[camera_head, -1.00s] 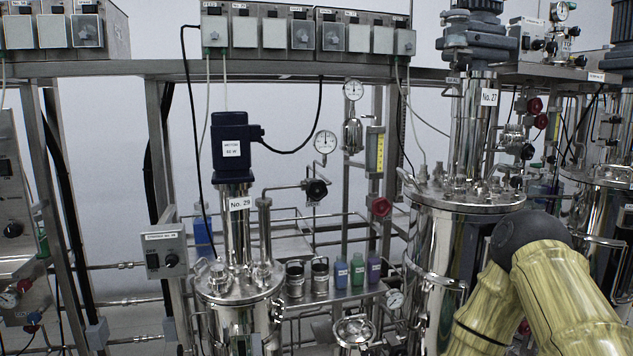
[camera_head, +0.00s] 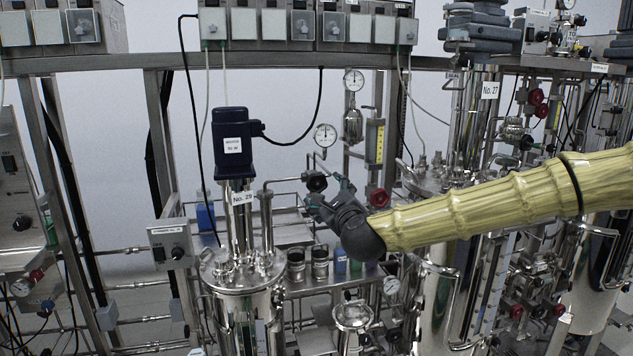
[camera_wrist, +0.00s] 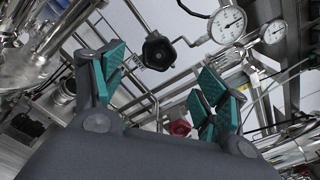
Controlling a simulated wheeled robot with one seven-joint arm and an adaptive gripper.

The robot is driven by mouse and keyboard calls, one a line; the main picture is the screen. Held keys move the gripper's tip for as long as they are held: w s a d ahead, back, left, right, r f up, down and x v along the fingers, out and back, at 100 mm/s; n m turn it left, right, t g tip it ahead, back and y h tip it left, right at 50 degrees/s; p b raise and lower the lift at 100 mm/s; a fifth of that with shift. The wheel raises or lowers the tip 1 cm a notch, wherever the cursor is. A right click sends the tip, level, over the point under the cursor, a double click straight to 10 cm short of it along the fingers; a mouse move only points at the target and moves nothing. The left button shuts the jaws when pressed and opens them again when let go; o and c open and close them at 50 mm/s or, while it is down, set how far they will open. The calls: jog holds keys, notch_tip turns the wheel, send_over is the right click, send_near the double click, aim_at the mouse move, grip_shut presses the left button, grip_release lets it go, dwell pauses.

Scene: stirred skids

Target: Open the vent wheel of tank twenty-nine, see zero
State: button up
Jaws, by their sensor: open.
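Tank No. 29 (camera_head: 240,290) is a shiny steel vessel with a dark blue motor (camera_head: 232,145) and a "No. 29" label (camera_head: 242,198). A pipe from its top runs right to a black handwheel (camera_head: 315,181) below a round gauge (camera_head: 325,135); this appears to be the vent wheel. My gripper (camera_head: 328,193) is open beside the black wheel in the head view. In the wrist view, the teal-padded fingers of my gripper (camera_wrist: 160,78) are spread and empty. The black wheel (camera_wrist: 158,52) lies beyond the gap between them, seemingly apart from them.
A red handwheel (camera_head: 378,198) sits close right of my gripper, and shows between the fingers in the wrist view (camera_wrist: 180,127). Tank No. 27 (camera_head: 440,290) stands to the right, partly behind my arm. Bottles and jars (camera_head: 320,262) stand on a shelf below.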

aim_at(317, 183)
jog(key=p+x, duration=0.2)
jog(key=x, duration=0.8)
jog(key=shift+w+p, duration=0.3)
jog(key=shift+w, duration=0.05)
jog(key=c, duration=1.1)
